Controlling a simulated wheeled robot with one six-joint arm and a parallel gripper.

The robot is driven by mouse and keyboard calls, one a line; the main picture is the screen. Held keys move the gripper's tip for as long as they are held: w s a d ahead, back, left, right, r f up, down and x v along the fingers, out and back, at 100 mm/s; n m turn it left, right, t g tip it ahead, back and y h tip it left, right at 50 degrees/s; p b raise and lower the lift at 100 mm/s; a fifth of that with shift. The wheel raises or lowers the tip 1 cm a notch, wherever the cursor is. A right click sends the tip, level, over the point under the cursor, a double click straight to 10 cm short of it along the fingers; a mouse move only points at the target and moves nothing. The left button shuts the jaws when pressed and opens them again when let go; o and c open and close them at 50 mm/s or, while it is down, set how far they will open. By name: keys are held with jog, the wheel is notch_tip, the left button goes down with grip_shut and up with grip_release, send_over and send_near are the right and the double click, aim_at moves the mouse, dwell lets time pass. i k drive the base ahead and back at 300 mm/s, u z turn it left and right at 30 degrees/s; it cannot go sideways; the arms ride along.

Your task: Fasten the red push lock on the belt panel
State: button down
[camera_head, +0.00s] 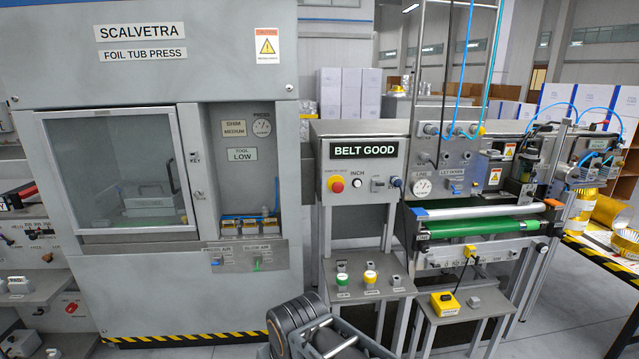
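The red push lock (337,184) is a round red button on a yellow base. It sits at the left of the grey belt panel (352,208), under the "BELT GOOD" sign (364,149). Whether it is pressed in or out is too small to tell. A white button (357,183) marked "INCH" and a small selector (378,184) are to its right on the same panel. Dark links of my arm show at the bottom centre, well below the panel. My gripper's fingers are not in view. Nothing covers the red push lock.
The green belt (472,228) runs to the right. A yellow box (444,302) sits on a small stand. The large grey press (250,60) stands at the left. Air before the panel looks clear.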

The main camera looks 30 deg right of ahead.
aim_at(337, 188)
jog(key=z, duration=0.3)
jog(key=i, duration=1.25)
jog(key=z, duration=0.3)
